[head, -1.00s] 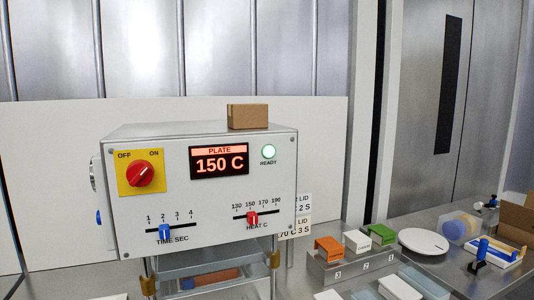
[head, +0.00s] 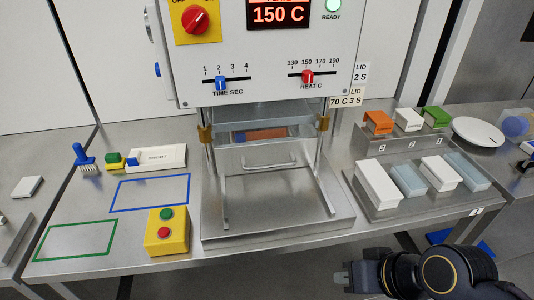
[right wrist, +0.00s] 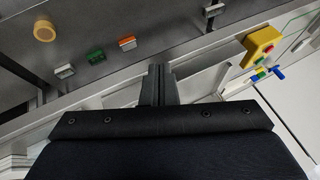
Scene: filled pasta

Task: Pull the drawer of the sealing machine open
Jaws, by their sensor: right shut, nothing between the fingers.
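The sealing machine (head: 230,88) stands at the back middle of the bench, its display reading 150 C and its green light lit. Its drawer shows low between two posts, with a silver bar handle (head: 270,163) at its front. Bare metal rails and a base plate (head: 275,225) lie in front of the handle. My right gripper (head: 342,278) is at the bottom of the head view, in front of the bench edge, well short of the handle and right of it. It is shut and empty; its closed fingers also show in the right wrist view (right wrist: 158,80). My left gripper is out of view.
A yellow two-button box (head: 166,236) stands left of the base plate. A stepped metal rack (head: 385,205) with several white and pale blue boxes stands right. Orange, white and green pieces sit behind it.

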